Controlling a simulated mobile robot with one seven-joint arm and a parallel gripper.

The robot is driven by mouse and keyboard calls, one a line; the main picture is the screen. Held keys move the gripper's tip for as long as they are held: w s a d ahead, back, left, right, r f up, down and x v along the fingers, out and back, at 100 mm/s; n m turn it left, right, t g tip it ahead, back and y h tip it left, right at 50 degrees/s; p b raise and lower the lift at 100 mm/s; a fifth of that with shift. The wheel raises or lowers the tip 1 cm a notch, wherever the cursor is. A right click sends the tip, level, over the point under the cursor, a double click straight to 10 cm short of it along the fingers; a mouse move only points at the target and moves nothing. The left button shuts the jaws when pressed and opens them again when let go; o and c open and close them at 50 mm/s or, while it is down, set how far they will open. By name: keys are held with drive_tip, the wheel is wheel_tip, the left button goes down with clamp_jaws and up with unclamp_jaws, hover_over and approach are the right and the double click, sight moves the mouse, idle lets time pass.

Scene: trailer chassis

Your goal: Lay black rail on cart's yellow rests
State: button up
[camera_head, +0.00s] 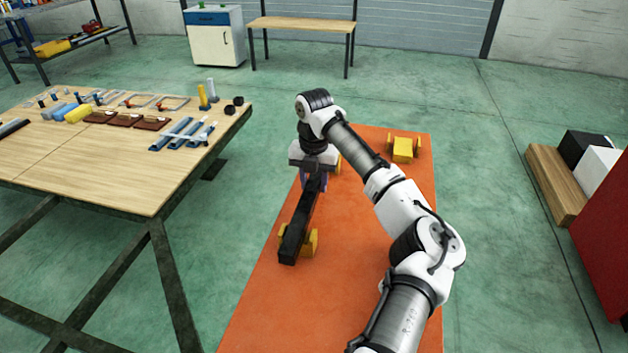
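The long black rail (299,228) slants from beneath my gripper down toward the front left, over the orange mat. Its near end overlaps a yellow rest (311,242) that shows on both sides of it. I cannot tell whether it touches that rest or hangs just above. Another yellow rest (338,165) shows partly behind my gripper. My gripper (313,184) points down at the rail's far part, with its fingers close on either side of it; it appears shut on the rail. Its fingertips and the rail's far end are largely hidden.
A wooden table (120,185) with parts and tools is at left. Boxes, a wooden block (556,186) and a red cabinet (606,235) stand at right. The mat's front is clear.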

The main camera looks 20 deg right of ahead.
sight(314, 181)
drive_tip(key=o, duration=0.3)
wheel_tip(314, 181, up, 12)
drive_tip(key=shift+r+b, duration=0.15)
drive_tip(key=shift+b, duration=0.35)
